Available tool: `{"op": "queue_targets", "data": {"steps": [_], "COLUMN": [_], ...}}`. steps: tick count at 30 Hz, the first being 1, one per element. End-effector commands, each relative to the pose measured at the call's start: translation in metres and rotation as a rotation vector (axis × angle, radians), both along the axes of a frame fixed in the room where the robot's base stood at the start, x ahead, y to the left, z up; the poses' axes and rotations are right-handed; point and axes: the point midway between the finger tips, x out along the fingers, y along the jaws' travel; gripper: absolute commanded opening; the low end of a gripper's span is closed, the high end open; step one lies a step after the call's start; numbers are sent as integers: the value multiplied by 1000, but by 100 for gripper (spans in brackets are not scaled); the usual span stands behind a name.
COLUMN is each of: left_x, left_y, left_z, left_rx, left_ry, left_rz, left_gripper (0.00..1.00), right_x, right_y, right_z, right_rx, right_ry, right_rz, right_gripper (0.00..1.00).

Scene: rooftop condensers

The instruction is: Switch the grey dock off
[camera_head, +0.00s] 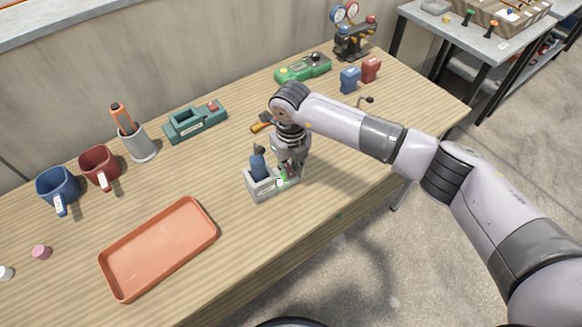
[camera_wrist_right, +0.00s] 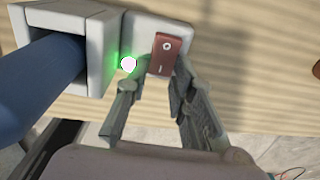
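The grey dock (camera_head: 262,191) stands near the table's front edge, with a blue tool (camera_head: 258,163) upright in its slot. In the right wrist view the dock (camera_wrist_right: 192,28) shows a lit green lamp (camera_wrist_right: 128,64) and a dark red rocker switch (camera_wrist_right: 168,52). The blue tool (camera_wrist_right: 40,80) fills the square slot at left there. My right gripper (camera_head: 287,173) points down at the dock's right part and hides some of it. In the wrist view its fingers (camera_wrist_right: 158,86) are apart, near the switch's lower end, with nothing held. Contact with the switch cannot be told. My left gripper is not in view.
An orange tray (camera_head: 160,250) lies to the left of the dock. A teal dock-like device (camera_head: 195,120) and a green one (camera_head: 303,67) sit farther back. Mugs, a cup (camera_head: 140,145) and blue and red blocks (camera_head: 350,80) stand around. A hammer (camera_head: 262,124) lies behind my wrist.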

Motion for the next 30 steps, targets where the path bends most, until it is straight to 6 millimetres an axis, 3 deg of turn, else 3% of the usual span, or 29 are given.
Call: {"op": "queue_targets", "data": {"steps": [9, 16, 30], "left_x": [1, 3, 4], "left_y": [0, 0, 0], "left_z": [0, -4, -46], "left_rx": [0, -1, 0], "left_ry": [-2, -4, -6], "left_rz": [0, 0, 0], "left_gripper": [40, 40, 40], "right_x": [0, 1, 7], "right_y": [0, 0, 4], "right_z": [0, -1, 0], "right_rx": [0, -9, -125], "right_ry": [0, 12, 211], "right_rz": [0, -1, -1], "right_gripper": [0, 0, 0]}}
